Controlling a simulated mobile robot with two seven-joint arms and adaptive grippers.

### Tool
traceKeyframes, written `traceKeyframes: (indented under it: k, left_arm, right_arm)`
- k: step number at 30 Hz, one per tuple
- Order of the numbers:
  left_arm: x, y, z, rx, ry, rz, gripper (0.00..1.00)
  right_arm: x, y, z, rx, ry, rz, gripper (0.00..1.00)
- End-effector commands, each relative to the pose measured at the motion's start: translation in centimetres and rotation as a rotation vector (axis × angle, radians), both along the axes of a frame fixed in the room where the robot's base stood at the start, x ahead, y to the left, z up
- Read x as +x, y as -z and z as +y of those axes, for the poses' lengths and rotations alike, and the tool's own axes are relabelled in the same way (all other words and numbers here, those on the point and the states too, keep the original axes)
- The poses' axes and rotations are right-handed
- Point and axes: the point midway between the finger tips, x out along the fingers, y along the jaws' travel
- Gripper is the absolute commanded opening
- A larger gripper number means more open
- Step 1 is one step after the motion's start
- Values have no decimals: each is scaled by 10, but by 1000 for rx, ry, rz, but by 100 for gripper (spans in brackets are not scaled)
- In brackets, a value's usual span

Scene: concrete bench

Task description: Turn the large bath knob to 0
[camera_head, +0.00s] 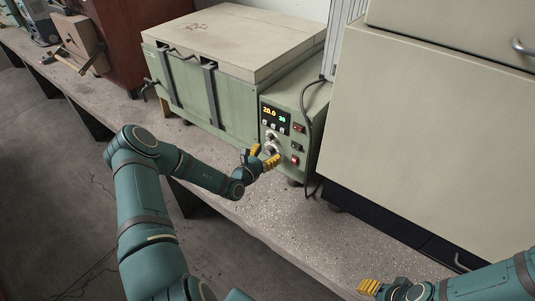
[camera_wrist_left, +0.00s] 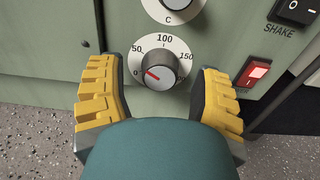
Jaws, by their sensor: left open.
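The green water bath (camera_head: 200,95) stands on the bench with a control panel at its right end. Two round knobs sit one above the other under its display. The upper knob (camera_wrist_left: 175,3), on a dial marked C, is cut off at the top edge. My left gripper (camera_head: 263,156) is open, with its yellow fingers either side of the lower knob, apart from it. My right gripper (camera_head: 370,287) is at bottom right.
The display (camera_head: 275,117) reads 20.0 and 30. A lit red switch (camera_wrist_left: 257,71) and a black SHAKE switch (camera_wrist_left: 296,10) sit right of the knobs. A large beige cabinet (camera_head: 430,120) stands to the right. A black cable (camera_head: 309,130) hangs between them.

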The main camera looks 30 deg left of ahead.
Motion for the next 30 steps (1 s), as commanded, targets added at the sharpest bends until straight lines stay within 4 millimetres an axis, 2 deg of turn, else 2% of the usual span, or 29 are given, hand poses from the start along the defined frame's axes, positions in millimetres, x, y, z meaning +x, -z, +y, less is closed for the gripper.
traceKeyframes:
  k: [8,9,14,15,23,30]
  left_arm:
    - [1,0,0,0,0,0,65]
    - [1,0,0,0,0,0,60]
    - [1,0,0,0,0,0,3]
    - [1,0,0,0,0,0,0]
    - [1,0,0,-14,-1,2,0]
    - [1,-1,0,-112,-1,10,0]
  right_arm:
    - [0,0,0,0,0,0,47]
    - [0,0,0,0,0,0,47]
    - [0,0,0,0,0,0,47]
    - [0,0,0,0,0,0,47]
    - [0,-2,0,0,0,0,47]
    - [0,-11,0,2,0,0,47]
